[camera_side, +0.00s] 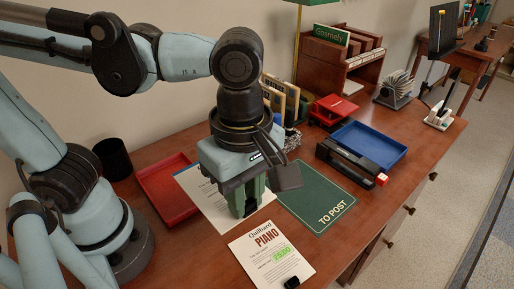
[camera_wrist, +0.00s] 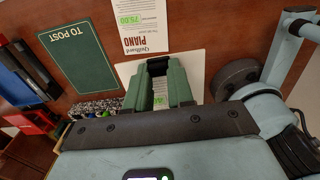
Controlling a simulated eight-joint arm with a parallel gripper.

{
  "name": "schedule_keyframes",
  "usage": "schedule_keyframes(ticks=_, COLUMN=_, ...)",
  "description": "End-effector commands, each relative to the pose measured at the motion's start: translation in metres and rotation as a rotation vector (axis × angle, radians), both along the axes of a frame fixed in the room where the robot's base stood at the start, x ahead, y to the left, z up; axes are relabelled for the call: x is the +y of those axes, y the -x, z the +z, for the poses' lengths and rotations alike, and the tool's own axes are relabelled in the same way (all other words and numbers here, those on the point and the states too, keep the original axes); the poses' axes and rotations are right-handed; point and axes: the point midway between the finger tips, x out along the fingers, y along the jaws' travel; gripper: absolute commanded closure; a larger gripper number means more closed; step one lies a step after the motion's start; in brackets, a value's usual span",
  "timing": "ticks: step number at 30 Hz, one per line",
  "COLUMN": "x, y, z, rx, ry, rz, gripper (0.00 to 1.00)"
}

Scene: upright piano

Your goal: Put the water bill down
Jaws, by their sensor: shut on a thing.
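My gripper (camera_side: 243,203) points down over a white sheet with a blue top edge (camera_side: 190,179), which I take as the water bill; its title is hidden behind my gripper. In the wrist view my fingers (camera_wrist: 158,70) are shut on a small black piece, like a clip, at the sheet's edge. The white sheet (camera_wrist: 195,68) spreads beneath them, with a green patch between the fingers. The sheet looks level, close to the desk between the red tray and the green mat; I cannot tell whether it touches the desk.
A Quilhard Piano bill (camera_side: 270,258) with a black clip lies in front. A green "TO POST" mat (camera_side: 318,194) is bare at right. A red tray (camera_side: 166,192) is at left. A black-and-silver punch (camera_side: 350,161) and blue tray (camera_side: 369,146) stand beyond the mat.

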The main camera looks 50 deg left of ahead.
Motion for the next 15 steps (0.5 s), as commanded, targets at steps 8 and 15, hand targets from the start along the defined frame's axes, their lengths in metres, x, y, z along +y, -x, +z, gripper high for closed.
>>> schedule_keyframes(ticks=8, x=0.046, y=0.039, z=-0.01, rx=0.0, ry=0.0, rz=0.0, gripper=1.0)
schedule_keyframes(ticks=15, x=0.073, y=0.064, z=-0.027, rx=0.0, ry=-0.001, rz=-0.003, gripper=1.0)
